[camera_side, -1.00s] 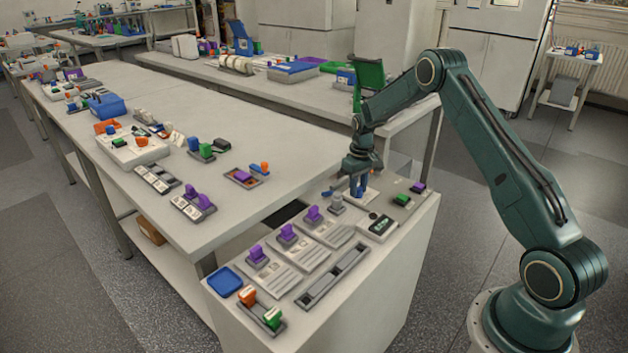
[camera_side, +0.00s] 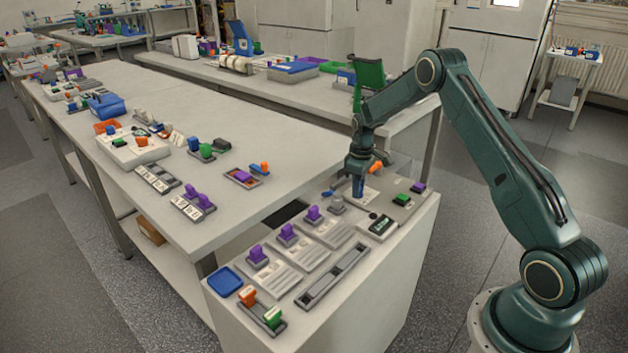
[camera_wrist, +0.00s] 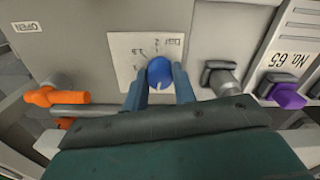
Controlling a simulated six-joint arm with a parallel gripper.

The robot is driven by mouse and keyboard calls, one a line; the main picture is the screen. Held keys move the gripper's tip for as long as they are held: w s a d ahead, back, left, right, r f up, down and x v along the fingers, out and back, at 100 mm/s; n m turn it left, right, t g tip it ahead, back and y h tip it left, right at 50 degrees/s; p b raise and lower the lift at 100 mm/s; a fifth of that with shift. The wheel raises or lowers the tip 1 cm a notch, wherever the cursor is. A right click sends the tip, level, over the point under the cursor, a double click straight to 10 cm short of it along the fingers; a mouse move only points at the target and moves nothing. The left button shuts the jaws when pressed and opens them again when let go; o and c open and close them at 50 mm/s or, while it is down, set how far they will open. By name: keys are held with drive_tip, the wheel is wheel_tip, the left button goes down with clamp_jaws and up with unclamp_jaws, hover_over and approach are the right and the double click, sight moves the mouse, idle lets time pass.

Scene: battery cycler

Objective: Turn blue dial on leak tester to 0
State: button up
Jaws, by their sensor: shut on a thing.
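The blue dial (camera_wrist: 159,71) sits on a white label plate (camera_wrist: 123,48) with printed digits, which appear upside down in the wrist view. My gripper (camera_wrist: 160,84) is shut on the blue dial, with one blue finger on either side of it. In the side view my gripper (camera_side: 358,188) points down at the far end of the grey-white bench, and its fingers largely hide the dial. The digit the dial points at is too small to tell.
A grey knob (camera_wrist: 220,78) and a purple knob (camera_wrist: 288,95) stand right of the dial in the wrist view. An orange handle (camera_wrist: 56,97) is to the left.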

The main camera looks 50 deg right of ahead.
drive_tip(key=o, duration=1)
drive_tip(key=shift+r, duration=0.15)
wheel_tip(320, 180, up, 14)
drive_tip(key=shift+f, duration=0.2)
